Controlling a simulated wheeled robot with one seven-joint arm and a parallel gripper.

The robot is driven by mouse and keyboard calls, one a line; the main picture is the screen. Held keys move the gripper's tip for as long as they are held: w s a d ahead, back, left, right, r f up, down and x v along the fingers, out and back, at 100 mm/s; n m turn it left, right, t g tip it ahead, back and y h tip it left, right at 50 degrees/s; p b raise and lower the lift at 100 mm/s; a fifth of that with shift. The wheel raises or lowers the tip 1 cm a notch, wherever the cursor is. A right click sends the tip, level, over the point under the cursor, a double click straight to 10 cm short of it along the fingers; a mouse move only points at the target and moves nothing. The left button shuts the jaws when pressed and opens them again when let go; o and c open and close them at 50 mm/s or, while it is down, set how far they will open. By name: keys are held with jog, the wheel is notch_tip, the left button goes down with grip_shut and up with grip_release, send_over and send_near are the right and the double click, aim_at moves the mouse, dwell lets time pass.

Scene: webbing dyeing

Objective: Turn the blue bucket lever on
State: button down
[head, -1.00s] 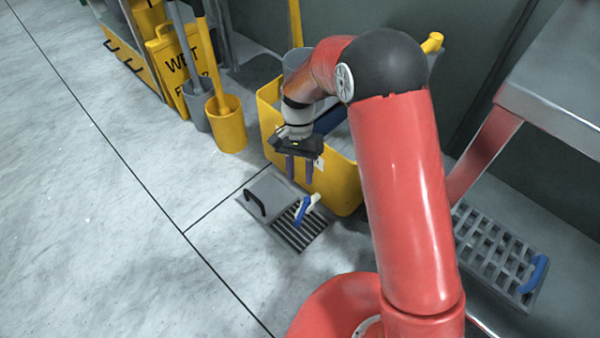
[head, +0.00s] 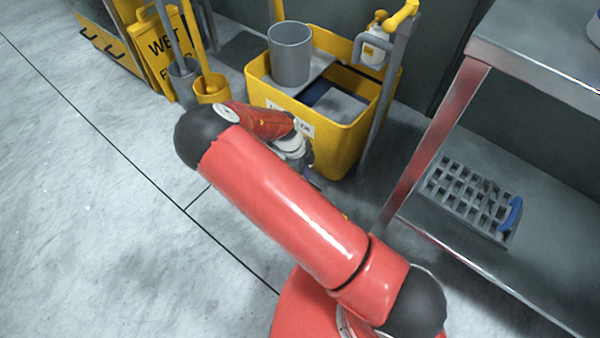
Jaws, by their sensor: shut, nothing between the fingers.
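The blue-handled lever beside the floor drain is hidden behind my arm now. A yellow bucket (head: 342,150) with a white label stands against the wall, holding a grey cylindrical container (head: 289,55) and dark blue contents (head: 325,97). My gripper (head: 316,180) is low in front of the bucket, just past my wrist. Only a small dark part of it shows and its fingertips are hidden by my arm. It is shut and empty. I cannot tell whether it touches the lever.
A metal table (head: 535,65) stands at the right; its lower shelf holds a grey grate (head: 465,195) with a blue handle (head: 511,214). A yellow wet-floor sign (head: 160,45) and yellow pot (head: 212,88) stand at back left. The left floor is clear.

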jog(key=w+b+x, duration=0.1)
jog(key=x, duration=0.7)
jog(key=a, duration=0.2)
jog(key=a+r, duration=0.1)
jog(key=shift+w+a, duration=0.1)
jog(key=shift+a, duration=0.3)
jog(key=m, duration=0.1)
jog(key=a+m+b, duration=0.1)
jog(key=shift+w+a+m+g, duration=0.1)
jog(key=shift+a+m+g, duration=0.2)
jog(key=shift+m+g, duration=0.1)
jog(key=shift+w+a, duration=0.15)
jog(key=shift+a, duration=0.25)
